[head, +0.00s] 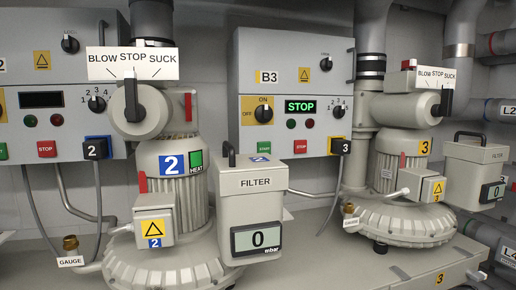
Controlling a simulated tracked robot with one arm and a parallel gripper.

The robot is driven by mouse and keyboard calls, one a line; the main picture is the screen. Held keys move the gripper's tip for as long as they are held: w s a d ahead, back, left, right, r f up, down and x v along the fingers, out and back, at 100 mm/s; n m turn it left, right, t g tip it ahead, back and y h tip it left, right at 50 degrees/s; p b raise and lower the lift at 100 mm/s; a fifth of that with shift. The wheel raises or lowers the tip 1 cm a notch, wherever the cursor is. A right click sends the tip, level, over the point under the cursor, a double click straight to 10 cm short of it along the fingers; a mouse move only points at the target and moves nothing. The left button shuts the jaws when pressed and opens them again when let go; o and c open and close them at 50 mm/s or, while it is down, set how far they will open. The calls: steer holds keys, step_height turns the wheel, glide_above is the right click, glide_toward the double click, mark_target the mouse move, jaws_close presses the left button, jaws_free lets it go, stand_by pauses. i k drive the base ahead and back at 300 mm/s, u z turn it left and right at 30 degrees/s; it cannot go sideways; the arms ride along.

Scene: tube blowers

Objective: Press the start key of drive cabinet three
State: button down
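Drive cabinet three (285,60) is the grey box at the upper middle, with a yellow B3 label (267,77). Its display (299,106) reads STOP in green. Below the display, a small green key (264,145) sits at the left, its print too small to read surely. A red STOP key (300,146) sits to its right. A yellow switch plate (257,111) marked ON and OFF is above the green key, and a dial (339,112) is to the right of the display. My gripper is not in view.
Blower 2 (170,160) stands in front, with a FILTER box (254,205) below the green key. Blower 3 (394,165) stands to the right of the cabinet. A plug (340,147) and its cable hang at the cabinet's lower right. Another cabinet (60,70) is at the left.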

mark_target(266, 147)
steer(key=i, duration=0.95)
steer(key=z, duration=0.05)
